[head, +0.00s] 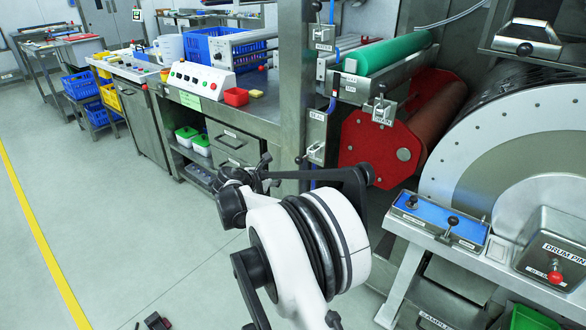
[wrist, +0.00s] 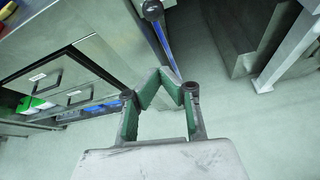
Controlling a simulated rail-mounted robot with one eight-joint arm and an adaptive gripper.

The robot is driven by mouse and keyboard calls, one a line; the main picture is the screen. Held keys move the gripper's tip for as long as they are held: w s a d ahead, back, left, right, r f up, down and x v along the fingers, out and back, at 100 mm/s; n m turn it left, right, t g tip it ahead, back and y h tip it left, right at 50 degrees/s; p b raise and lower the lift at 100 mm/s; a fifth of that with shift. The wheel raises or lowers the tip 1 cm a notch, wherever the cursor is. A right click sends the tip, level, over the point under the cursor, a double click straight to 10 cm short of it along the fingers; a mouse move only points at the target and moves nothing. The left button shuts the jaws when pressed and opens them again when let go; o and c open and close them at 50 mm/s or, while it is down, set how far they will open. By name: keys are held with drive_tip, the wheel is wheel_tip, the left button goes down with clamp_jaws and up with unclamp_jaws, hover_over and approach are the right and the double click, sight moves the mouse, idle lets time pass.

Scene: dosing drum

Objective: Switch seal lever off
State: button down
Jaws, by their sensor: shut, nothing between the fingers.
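In the wrist view a black knob (wrist: 152,10) stands beyond my fingers, in front of a blue strip. My gripper (wrist: 172,76), with green pads, is shut and empty, below and apart from that knob. In the head view my arm hides the fingertips.
A steel bench (head: 262,115) with drawers lies left of the post. A red roller guard (head: 375,150) and the large drum (head: 520,140) are on the right. A blue control panel (head: 440,219) with black-knobbed levers stands front right.

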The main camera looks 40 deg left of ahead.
drive_tip(key=d+b+x, duration=0.1)
drive_tip(key=x, duration=0.9)
drive_tip(key=shift+w+a+r+b, duration=0.1)
drive_tip(key=shift+w+r+b, duration=0.1)
drive_tip(key=shift+r, duration=0.8)
drive_tip(key=shift+w+a+r+b, duration=0.1)
drive_tip(key=shift+r+b, duration=0.05)
drive_tip(key=shift+r, duration=0.85)
